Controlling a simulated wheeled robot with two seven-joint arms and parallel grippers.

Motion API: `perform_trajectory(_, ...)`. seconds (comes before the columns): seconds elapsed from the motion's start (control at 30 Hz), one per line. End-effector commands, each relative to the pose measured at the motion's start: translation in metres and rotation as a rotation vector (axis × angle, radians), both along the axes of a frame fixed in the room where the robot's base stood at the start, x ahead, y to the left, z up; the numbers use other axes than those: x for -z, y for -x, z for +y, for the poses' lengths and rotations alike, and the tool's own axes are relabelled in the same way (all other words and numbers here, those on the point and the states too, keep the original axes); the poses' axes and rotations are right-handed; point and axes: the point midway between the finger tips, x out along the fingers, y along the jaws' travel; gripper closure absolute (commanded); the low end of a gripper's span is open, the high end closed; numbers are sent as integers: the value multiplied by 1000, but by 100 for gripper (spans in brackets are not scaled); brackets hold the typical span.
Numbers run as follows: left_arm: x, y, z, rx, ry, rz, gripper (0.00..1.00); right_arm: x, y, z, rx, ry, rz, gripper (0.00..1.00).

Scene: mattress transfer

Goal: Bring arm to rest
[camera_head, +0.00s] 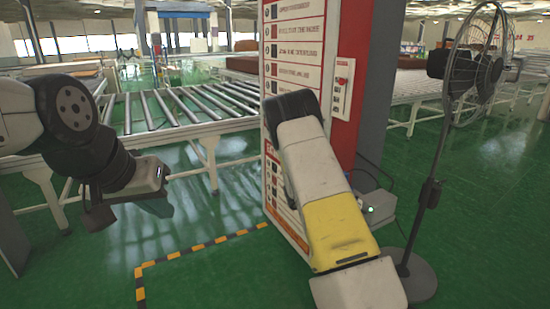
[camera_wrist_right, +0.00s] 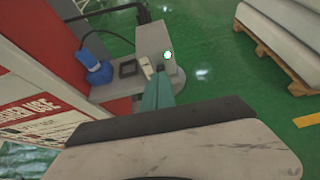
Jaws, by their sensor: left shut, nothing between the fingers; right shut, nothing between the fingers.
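My left arm comes in from the left in the head view and hangs bent over the green floor. Its left gripper (camera_head: 160,208) points down below the dark wrist, shut and empty, away from the roller conveyor. My right arm's white and yellow link stands in front of the sign column in the head view; its gripper is hidden there. In the right wrist view the right gripper (camera_wrist_right: 158,92) shows as a narrow teal shape, shut with nothing held. Beyond it is a grey box with a green light (camera_wrist_right: 152,42).
The red and white sign column (camera_head: 292,60) stands close behind my right arm. A black standing fan (camera_head: 474,66) is at the right. A roller conveyor (camera_head: 165,112) runs behind my left arm. Pale slabs on a pallet (camera_wrist_right: 285,30) lie at the right wrist view's upper right.

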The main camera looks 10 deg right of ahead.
Motion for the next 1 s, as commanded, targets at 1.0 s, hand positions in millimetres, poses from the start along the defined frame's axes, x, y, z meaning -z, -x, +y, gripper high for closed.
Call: perform_trajectory(1.0, 0, 0, 0, 0, 0, 0, 100, -247, 275, 160, 1217, -1346, -802, 100)
